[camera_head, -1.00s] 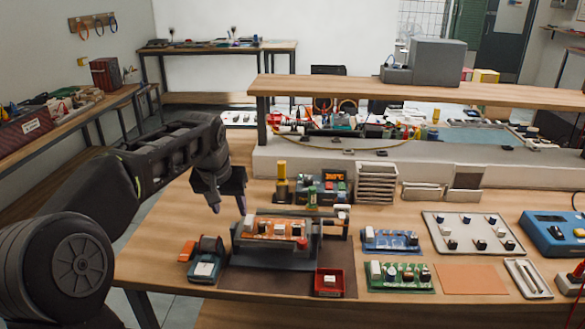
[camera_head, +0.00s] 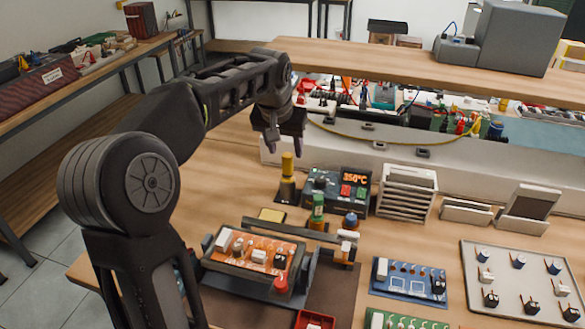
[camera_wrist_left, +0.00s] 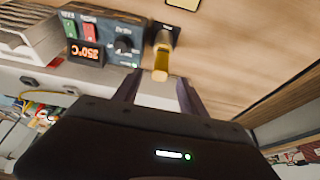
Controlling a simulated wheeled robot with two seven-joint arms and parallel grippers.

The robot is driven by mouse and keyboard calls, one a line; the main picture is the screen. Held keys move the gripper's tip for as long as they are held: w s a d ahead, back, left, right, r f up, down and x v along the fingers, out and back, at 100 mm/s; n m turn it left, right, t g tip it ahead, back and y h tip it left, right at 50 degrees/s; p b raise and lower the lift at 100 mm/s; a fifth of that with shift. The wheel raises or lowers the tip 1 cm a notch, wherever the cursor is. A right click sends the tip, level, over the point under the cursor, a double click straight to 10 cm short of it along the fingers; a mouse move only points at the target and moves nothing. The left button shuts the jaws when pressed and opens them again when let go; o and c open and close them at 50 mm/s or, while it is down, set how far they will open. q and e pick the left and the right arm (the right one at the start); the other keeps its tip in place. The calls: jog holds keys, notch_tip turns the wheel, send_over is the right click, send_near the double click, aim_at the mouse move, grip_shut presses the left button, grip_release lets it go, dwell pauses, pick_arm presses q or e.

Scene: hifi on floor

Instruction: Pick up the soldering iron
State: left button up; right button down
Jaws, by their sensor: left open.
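The soldering iron (camera_head: 287,164) has a yellow handle and stands upright in a dark stand (camera_head: 287,188) on the workbench, left of the soldering station (camera_head: 337,190) whose display reads 350°C. My left gripper (camera_head: 285,150) is above and slightly behind the yellow handle in the head view, pointing down. In the left wrist view the open fingers (camera_wrist_left: 157,88) have the yellow handle (camera_wrist_left: 161,62) in line with the gap between them, near their tips. I cannot tell whether the handle is between them. The right gripper is not in view.
A circuit-board holder (camera_head: 262,252) with an orange board stands in front. A small bottle (camera_head: 318,208) with a green body stands close to the station. A slotted rack (camera_head: 406,190) is to the right. A raised shelf (camera_head: 430,72) runs behind the bench.

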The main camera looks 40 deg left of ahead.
aim_at(289, 164)
pick_arm(q)
jog(key=shift+x, duration=1.35)
jog(key=shift+x, duration=2.65)
grip_shut()
